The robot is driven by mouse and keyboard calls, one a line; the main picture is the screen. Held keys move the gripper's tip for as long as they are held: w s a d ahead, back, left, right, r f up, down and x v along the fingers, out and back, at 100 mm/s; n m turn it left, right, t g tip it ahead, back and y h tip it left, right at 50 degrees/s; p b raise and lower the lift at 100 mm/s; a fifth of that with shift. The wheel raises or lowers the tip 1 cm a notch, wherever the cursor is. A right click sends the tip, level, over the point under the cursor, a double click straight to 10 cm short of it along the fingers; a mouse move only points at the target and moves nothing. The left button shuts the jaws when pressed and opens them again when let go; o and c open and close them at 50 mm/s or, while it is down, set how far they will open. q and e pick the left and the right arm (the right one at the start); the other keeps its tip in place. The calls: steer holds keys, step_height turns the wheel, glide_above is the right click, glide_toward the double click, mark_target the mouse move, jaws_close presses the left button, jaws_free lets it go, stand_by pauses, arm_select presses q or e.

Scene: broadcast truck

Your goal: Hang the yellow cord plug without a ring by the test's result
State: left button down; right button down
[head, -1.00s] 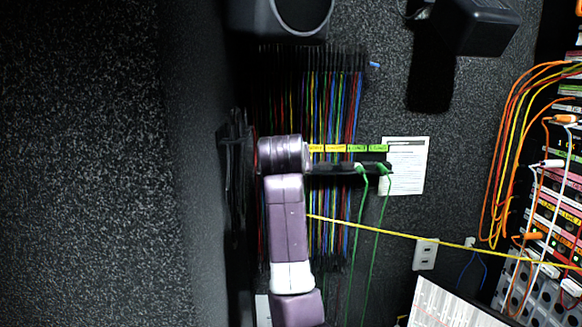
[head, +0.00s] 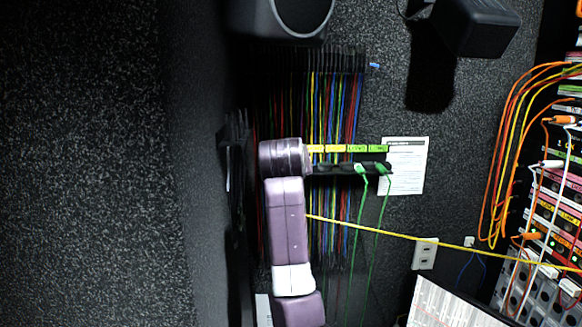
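A yellow cord (head: 420,238) runs taut from the rack at the right to behind my purple arm; its plug end is hidden there. A black hook strip (head: 338,169) on the wall sits below two yellow labels (head: 325,149) and two green labels (head: 367,149). Two green cord plugs (head: 361,168) hang at the strip's right part, their cords dropping down. The strip's left end is hidden by my arm's wrist. This arm rises from the bottom, left of centre, seemingly my left; its gripper fingers are hidden. My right gripper does not show.
Many coloured cords (head: 335,105) hang from a comb rack behind the strip. A white sheet (head: 408,165) is on the wall to its right. The equipment rack (head: 555,210) with orange and white cords stands at far right. A screen (head: 450,305) is below; dark speakers (head: 476,25) are above.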

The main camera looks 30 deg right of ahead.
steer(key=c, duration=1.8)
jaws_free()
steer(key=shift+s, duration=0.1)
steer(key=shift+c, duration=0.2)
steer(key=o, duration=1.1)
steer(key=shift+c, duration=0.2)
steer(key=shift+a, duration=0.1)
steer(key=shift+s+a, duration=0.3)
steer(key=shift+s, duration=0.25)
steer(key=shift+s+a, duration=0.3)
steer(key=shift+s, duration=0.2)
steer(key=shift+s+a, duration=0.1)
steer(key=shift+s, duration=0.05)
